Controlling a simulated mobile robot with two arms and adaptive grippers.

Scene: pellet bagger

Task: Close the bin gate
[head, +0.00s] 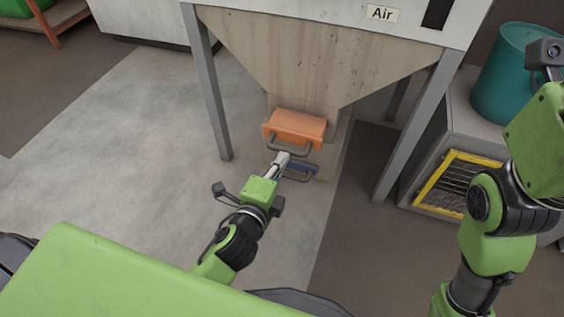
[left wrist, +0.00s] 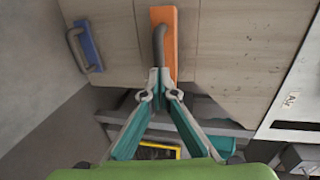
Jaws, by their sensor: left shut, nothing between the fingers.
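The pale bin (head: 315,60) tapers down to a narrow outlet. An orange gate panel (head: 298,127) with a grey bar handle (head: 290,148) sticks out of its front, and the panel also shows in the left wrist view (left wrist: 165,18). Below it is a blue panel (head: 303,168) with its own grey handle, seen at left in the left wrist view (left wrist: 88,45). My left gripper (head: 282,157) is shut and empty. Its fingertips (left wrist: 159,74) meet at the orange panel's handle (left wrist: 159,45); whether they touch it I cannot tell. My right gripper is out of view.
Grey legs (head: 212,90) hold the bin up on both sides. A teal drum (head: 505,75) stands on a grey cabinet with a yellow-framed grille (head: 455,180) at right. The floor (head: 130,140) at left is clear.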

